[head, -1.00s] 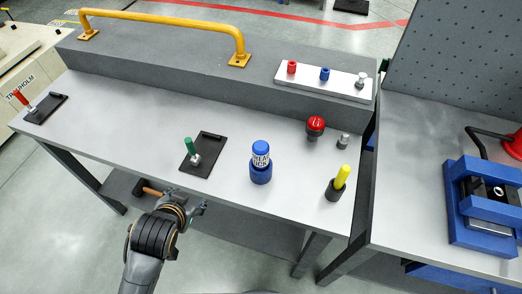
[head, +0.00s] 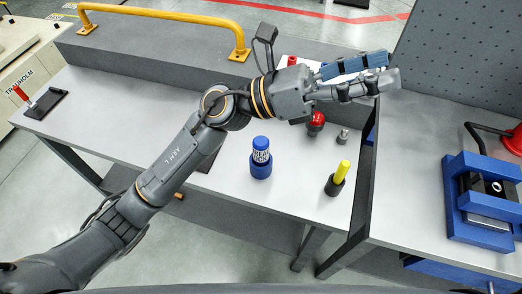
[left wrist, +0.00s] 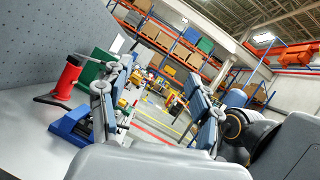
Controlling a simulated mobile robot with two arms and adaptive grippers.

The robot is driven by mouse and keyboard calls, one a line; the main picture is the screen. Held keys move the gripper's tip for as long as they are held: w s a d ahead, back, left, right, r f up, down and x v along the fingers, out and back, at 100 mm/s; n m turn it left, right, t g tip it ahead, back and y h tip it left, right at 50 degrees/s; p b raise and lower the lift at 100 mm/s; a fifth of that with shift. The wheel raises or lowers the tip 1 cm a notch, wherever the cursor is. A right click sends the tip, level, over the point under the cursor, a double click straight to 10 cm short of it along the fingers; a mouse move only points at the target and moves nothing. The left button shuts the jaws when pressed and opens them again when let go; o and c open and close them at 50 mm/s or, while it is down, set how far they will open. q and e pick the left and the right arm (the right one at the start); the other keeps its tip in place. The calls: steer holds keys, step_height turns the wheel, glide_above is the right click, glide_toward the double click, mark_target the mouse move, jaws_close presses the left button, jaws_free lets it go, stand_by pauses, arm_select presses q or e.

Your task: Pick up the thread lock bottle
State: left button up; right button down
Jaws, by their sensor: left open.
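The thread lock bottle (head: 261,157) stands upright on the grey bench, with a blue cap, a white lettered label and a blue lower part. My left gripper (head: 391,69) is above the back right of the bench, pointing right, away from the bottle. It is open and empty, and its spread fingers also show in the left wrist view (left wrist: 158,85). The bottle does not show in the left wrist view. My right gripper is not in view.
A yellow-topped black holder (head: 338,180) stands right of the bottle. A red knob (head: 316,121) and a small metal piece (head: 343,136) are behind it. A yellow rail (head: 170,20) rises from the rear ledge. A blue vise (head: 485,205) sits on the right bench.

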arm_select(q)
step_height(320, 180, down, 4)
steer(key=s+d+m+g+y, duration=0.3)
steer(key=m+g+y, duration=0.1)
steer(key=m, duration=0.2)
steer(key=m+t+y, duration=0.6)
steer(key=m+y, duration=0.1)
steer(key=y, duration=1.2)
glide_above(261, 143)
step_height(261, 143, down, 15)
steer(key=shift+d+r, duration=0.1)
step_height(261, 143, down, 7)
steer(key=shift+f+p, duration=0.1)
steer(key=shift+p, duration=1.05)
steer(key=shift+f, duration=0.5)
steer(key=shift+f+p, duration=0.3)
steer(key=shift+p, duration=0.2)
steer(key=f, duration=0.1)
steer(key=f+p, duration=0.2)
steer(key=shift+w+f, duration=0.3)
steer(key=shift+f, duration=0.5)
steer(key=c, duration=1.3)
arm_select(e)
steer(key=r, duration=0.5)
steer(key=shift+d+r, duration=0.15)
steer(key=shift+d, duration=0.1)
arm_select(q)
steer(key=shift+o, duration=0.2)
